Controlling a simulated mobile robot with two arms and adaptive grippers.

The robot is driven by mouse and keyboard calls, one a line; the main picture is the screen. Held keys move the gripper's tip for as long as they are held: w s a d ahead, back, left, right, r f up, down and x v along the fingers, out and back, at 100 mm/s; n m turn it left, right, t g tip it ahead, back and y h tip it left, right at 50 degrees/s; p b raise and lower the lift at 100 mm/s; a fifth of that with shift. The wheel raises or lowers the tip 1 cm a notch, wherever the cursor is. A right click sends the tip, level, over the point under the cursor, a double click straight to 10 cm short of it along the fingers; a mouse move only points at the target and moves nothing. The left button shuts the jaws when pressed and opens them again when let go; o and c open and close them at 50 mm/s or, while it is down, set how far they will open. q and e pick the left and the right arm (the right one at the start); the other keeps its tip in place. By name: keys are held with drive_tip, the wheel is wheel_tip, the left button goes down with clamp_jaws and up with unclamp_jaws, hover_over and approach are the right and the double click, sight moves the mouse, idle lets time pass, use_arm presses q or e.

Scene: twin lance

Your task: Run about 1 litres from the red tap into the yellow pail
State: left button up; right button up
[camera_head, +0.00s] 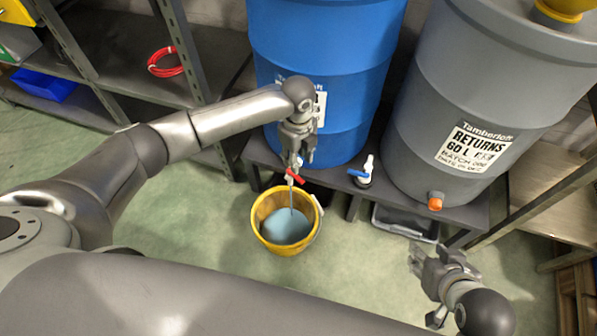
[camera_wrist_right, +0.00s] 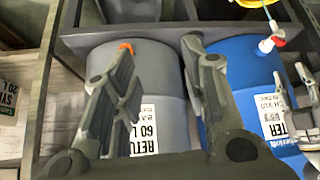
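The red tap (camera_head: 296,178) is at the foot of the blue barrel (camera_head: 325,60), above the yellow pail (camera_head: 262,238). A thin stream runs from it into the pail, where blue-grey liquid (camera_head: 286,226) covers the bottom. The pail stands on the floor. My left gripper (camera_head: 296,160) is right at the tap; whether its fingers grip the handle is hidden. My right gripper (camera_head: 432,262) hangs in free air at lower right, empty. Its spread fingers show in the right wrist view (camera_wrist_right: 167,70), where the red tap (camera_wrist_right: 278,37) and pail (camera_wrist_right: 256,2) show at the top right.
A white tap with a blue lever (camera_head: 362,172) sits between the barrels. A grey "RETURNS" barrel (camera_head: 420,100) with an orange outlet (camera_head: 435,201) stands at right. Both barrels stand on a dark bench (camera_head: 465,212). Shelving (camera_head: 110,75) is at left. The floor left of the pail is clear.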

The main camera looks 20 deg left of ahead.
use_arm(q)
drive_tip(key=b, duration=0.1)
hover_over(298, 177)
wheel_tip(298, 177, down, 5)
drive_tip(key=shift+s+r, duration=0.1)
wheel_tip(298, 177, down, 4)
drive_tip(key=shift+r+b, duration=0.25)
drive_tip(key=shift+b, duration=0.6)
drive_tip(key=shift+f, duration=0.35)
use_arm(e)
drive_tip(key=w+a+r+t+y, duration=0.2)
drive_tip(key=w+a+r+t, duration=0.2)
drive_tip(key=w+r+t, duration=0.4)
drive_tip(key=shift+w+r+t+y, duration=0.3)
drive_tip(key=shift+w+r, duration=0.8)
drive_tip(key=shift+r, duration=0.45)
drive_tip(key=shift+a, duration=0.1)
use_arm(q)
clamp_jaws()
